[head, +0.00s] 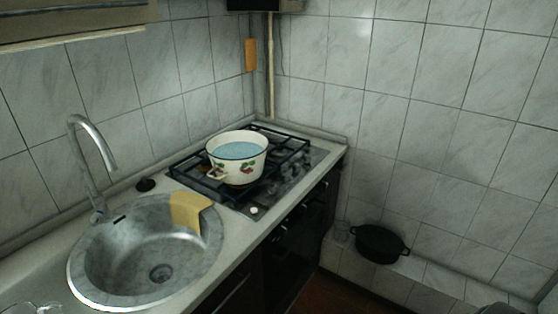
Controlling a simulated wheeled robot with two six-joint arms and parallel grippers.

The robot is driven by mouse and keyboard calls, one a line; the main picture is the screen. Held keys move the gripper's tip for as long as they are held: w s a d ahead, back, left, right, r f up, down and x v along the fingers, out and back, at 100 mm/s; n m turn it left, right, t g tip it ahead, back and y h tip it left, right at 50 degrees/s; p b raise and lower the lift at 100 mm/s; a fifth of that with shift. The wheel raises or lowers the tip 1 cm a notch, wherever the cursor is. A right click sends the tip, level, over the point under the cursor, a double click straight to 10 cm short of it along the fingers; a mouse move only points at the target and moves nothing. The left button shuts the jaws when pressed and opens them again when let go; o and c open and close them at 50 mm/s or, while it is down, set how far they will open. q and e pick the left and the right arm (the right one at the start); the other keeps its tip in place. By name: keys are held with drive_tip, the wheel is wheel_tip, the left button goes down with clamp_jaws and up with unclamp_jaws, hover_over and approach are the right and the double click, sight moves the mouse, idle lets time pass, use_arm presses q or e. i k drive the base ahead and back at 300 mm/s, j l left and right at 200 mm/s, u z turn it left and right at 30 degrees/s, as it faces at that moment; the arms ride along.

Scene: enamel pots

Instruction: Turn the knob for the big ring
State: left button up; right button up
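A gas hob (215,191) with black grates is set into the counter. A white enamel pot (241,171) with a red and green fruit pattern and bluish contents stands upright on its grate. A strip of small knobs runs along the hob's front right edge. The nearest knob (254,210) looks pale; the others are small and dark, and their settings cannot be told. Which knob belongs to the big ring cannot be told, and the pot hides part of the burners. Neither of my grippers is in view.
A round steel sink (110,262) with a tall tap (92,160) is at the left, a yellow cloth (187,210) over its rim. A black pot (379,243) sits on a low ledge to the right. The counter's front edge (235,254) is clear.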

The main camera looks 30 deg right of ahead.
sight(284, 179)
drive_tip(key=i+l, duration=0.1)
drive_tip(key=l, duration=0.35)
drive_tip(key=i+l+u, duration=0.1)
drive_tip(key=l, duration=0.4)
drive_tip(key=i+l, duration=0.1)
drive_tip(key=l, duration=0.4)
drive_tip(key=i+l, duration=0.1)
drive_tip(key=l, duration=0.35)
drive_tip(key=i+l+u, duration=0.1)
drive_tip(key=l, duration=0.4)
